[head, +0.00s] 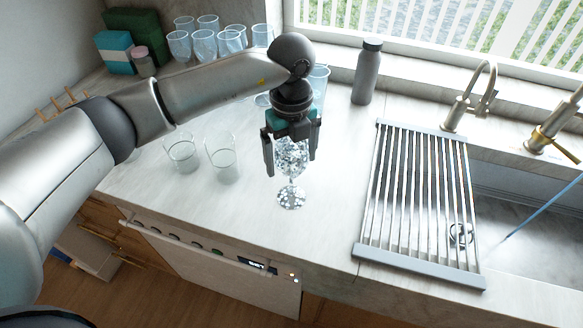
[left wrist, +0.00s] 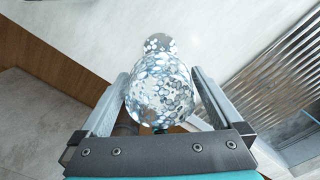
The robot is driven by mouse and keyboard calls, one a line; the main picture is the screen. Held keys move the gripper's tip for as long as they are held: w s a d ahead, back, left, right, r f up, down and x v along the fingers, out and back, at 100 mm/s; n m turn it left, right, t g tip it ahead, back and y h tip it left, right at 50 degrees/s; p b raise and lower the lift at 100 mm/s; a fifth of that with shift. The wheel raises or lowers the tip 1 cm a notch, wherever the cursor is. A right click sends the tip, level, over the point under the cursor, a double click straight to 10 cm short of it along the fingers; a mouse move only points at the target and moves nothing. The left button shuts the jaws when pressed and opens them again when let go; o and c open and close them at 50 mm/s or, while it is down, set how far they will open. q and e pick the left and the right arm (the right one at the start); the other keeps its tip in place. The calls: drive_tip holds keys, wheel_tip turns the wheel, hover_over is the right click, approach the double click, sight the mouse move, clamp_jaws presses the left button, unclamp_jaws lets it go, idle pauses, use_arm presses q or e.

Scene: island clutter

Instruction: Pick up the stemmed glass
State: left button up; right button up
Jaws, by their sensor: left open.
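The stemmed glass (head: 291,193) stands upright on the pale counter (head: 335,215), with a sparkling, faceted look. Its bowl is partly hidden by my left gripper in the head view. My left gripper (head: 290,163) points down over the glass, its fingers open on either side of the bowl. In the left wrist view the glass (left wrist: 160,85) sits between the two open fingers (left wrist: 158,95), with its round foot beyond the bowl. A gap shows at least beside the left finger; contact with the right finger is unclear. My right gripper is not in view.
Two clear tumblers (head: 222,160) stand left of the glass. A grey bottle (head: 367,72) stands behind. A slatted drying rack (head: 418,200) lies to the right by the sink (head: 530,225). The counter's front edge is near.

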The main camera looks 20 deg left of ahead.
use_arm(q)
drive_tip(key=c, duration=1.3)
drive_tip(key=shift+r, duration=0.2)
